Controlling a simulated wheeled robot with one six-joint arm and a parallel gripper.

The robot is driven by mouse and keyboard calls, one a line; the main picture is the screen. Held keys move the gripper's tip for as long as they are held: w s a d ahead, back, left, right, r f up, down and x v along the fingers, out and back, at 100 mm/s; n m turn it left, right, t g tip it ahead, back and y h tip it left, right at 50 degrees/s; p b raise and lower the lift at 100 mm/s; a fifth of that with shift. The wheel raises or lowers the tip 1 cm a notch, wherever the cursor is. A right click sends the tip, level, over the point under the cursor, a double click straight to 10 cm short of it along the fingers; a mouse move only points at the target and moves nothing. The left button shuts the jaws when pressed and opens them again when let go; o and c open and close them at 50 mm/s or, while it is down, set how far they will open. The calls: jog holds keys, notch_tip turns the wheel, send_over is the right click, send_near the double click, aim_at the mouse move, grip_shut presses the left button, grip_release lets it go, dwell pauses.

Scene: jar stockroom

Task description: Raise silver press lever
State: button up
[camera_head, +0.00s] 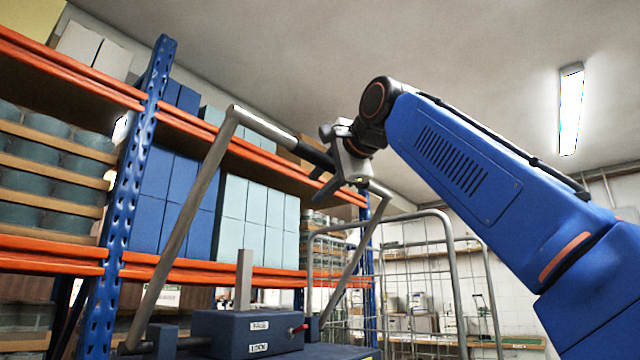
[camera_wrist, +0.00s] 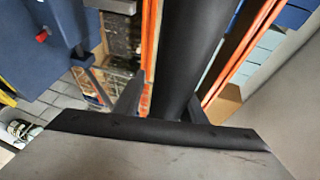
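The silver press lever (camera_head: 186,228) is a large bent-tube handle. Its two legs rise from a dark blue press body (camera_head: 248,333), and a crossbar with a black grip joins them at the top. The lever stands raised at a slant. My gripper (camera_head: 322,160) is at the crossbar, with a finger on either side of the black grip. In the wrist view the dark grip (camera_wrist: 188,55) runs between my fingers, and a narrow gap shows beside the left finger. My gripper looks open around the bar. The right finger is mostly hidden behind the grip.
Orange and blue shelving (camera_head: 130,185) with boxes and jars stands close behind the lever on the left. A wire cage trolley (camera_head: 455,265) stands behind to the right. A ceiling lamp (camera_head: 571,108) hangs at upper right. The air above the lever is clear.

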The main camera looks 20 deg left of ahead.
aim_at(373, 189)
jog(key=v, duration=1.7)
jog(key=shift+s, duration=0.2)
jog(key=shift+d+r, duration=0.1)
jog(key=shift+d, duration=0.05)
jog(key=shift+c, duration=0.2)
